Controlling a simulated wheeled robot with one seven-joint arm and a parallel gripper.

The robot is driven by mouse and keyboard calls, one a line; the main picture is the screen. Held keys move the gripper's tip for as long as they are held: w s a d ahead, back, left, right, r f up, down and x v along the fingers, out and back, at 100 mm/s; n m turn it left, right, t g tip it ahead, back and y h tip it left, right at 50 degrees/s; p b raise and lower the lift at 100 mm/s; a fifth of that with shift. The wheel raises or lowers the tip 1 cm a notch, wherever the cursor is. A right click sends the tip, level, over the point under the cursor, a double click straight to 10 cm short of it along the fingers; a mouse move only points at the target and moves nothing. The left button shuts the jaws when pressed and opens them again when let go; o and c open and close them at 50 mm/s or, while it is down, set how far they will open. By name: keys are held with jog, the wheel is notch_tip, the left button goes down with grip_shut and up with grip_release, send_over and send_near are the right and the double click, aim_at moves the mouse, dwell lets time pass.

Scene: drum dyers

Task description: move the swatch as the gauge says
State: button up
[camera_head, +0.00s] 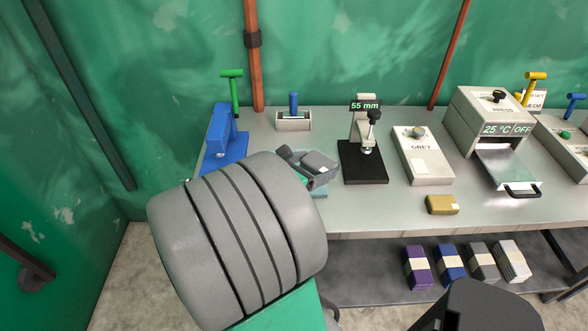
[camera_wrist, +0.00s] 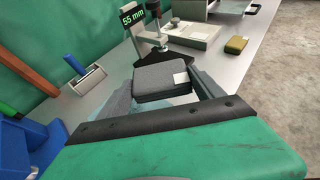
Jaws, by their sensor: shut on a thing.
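My gripper (camera_head: 305,165) is shut on a dark grey swatch (camera_head: 319,161) with a small white label. In the wrist view the swatch (camera_wrist: 160,80) sits between the two fingers, over or just above a pale blue-green patch; I cannot tell whether it touches. The gauge (camera_head: 365,150) has a black base and a post, and its display reads 55 mm. It stands just right of my gripper, apart from the swatch, with nothing visible on its base.
A box marked GREY (camera_head: 423,158) and a mustard block (camera_head: 442,204) lie to the right. The press (camera_head: 490,125) shows 25 °C OFF. A blue stand (camera_head: 222,140) is at the left. Folded bundles (camera_head: 450,262) lie on the lower shelf. The bench front is mostly clear.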

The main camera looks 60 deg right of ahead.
jog(key=w+d+f, duration=0.5)
jog(key=w+f, duration=0.1)
jog(key=w, duration=0.1)
jog(key=w+d+f, duration=0.3)
jog(key=f, duration=0.1)
jog(key=shift+w+d, duration=0.35)
jog(key=shift+f, duration=1.65)
jog(key=o, duration=1.5)
jog(key=shift+r, duration=0.1)
